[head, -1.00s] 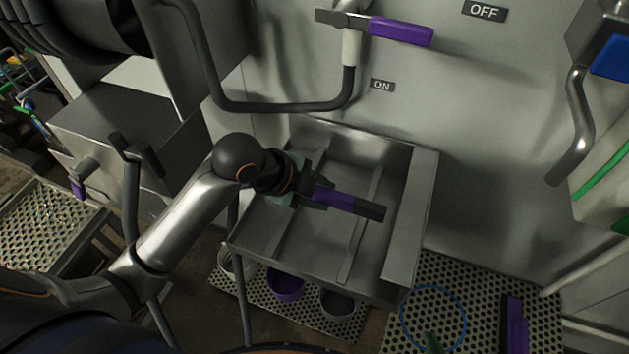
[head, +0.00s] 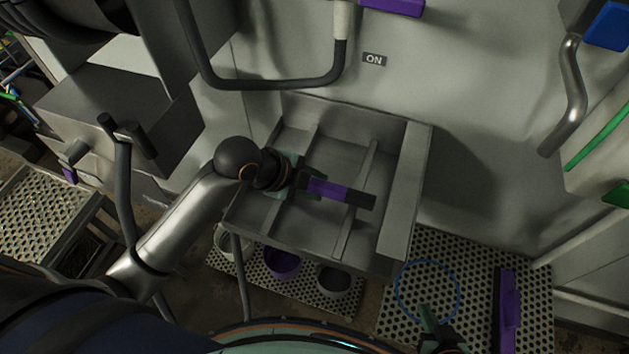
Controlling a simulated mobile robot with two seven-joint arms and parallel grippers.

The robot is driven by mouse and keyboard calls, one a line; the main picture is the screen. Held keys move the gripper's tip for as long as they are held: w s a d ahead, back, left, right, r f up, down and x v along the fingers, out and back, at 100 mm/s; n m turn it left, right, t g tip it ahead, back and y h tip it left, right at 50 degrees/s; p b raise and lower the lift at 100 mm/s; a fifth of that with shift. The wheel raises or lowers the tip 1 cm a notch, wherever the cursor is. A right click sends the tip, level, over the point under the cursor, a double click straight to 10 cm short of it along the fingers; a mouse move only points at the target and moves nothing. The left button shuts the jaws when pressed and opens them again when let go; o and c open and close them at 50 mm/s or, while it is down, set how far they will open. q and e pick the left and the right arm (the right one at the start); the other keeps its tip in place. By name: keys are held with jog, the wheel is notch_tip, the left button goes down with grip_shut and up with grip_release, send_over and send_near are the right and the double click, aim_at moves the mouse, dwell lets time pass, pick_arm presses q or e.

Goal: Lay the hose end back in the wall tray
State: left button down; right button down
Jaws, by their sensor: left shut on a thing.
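The wall tray (head: 405,200) is a grey metal trough with cross ribs, fixed to the wall in the middle of the head view. My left gripper (head: 305,187) is shut on the hose end (head: 330,191), a purple sleeve with a black tip. The hose end points right, over the tray's interior and across a rib. I cannot tell whether it touches the tray. My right gripper (head: 430,322) shows only partly at the bottom edge, low and right of the tray; its opening is unclear.
A purple-handled valve (head: 392,6) and a dark bent hose (head: 265,112) are above the tray. Below are a perforated mat with a purple bowl (head: 282,262) and a grey bowl (head: 333,278). A blue ring (head: 428,292) and a purple tool (head: 508,300) lie at lower right.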

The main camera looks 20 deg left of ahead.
pick_arm(q)
jog(key=shift+f, duration=0.35)
dwell(0.6)
jog(key=shift+c, duration=2)
grip_release()
jog(key=v, duration=1.2)
jog(key=shift+r, duration=0.2)
jog(key=shift+a, duration=0.1)
